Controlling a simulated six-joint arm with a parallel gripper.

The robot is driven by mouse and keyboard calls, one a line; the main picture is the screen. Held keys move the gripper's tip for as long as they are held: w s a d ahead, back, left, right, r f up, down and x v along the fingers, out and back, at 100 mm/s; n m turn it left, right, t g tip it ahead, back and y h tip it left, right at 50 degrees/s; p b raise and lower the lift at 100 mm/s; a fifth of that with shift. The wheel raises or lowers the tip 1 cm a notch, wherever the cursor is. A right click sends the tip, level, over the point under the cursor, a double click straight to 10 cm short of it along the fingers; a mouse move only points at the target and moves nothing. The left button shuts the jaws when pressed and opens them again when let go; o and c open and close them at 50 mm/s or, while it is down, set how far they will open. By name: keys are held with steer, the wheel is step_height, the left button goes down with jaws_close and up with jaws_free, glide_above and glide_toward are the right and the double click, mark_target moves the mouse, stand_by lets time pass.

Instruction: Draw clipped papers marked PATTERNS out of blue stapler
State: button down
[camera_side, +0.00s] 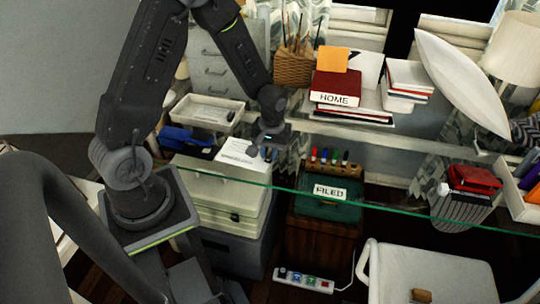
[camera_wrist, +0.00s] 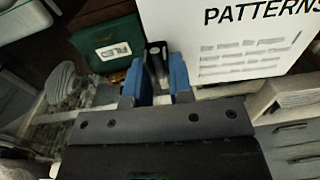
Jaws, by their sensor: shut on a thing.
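The white papers marked PATTERNS (camera_side: 238,153) lie on or just above the glass shelf in the side view. In the wrist view the papers (camera_wrist: 250,45) fill the upper right, with the heading readable. My gripper (camera_side: 270,151) is at their right edge. In the wrist view my gripper (camera_wrist: 155,84) has its blue fingers on either side of a dark clip (camera_wrist: 156,58) at the papers' edge, shut on it. The blue stapler (camera_side: 184,137) lies just left of the papers; I cannot tell whether they still touch. It is not seen in the wrist view.
A white tray (camera_side: 206,112) stands behind the stapler. The red HOME box (camera_side: 336,88) and a wicker basket (camera_side: 294,68) stand farther back. A green FILED box (camera_side: 328,203) with several markers behind it is below the glass edge (camera_side: 400,213). The glass right of my gripper looks clear.

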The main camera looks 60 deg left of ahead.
steer(key=shift+r, duration=2.75)
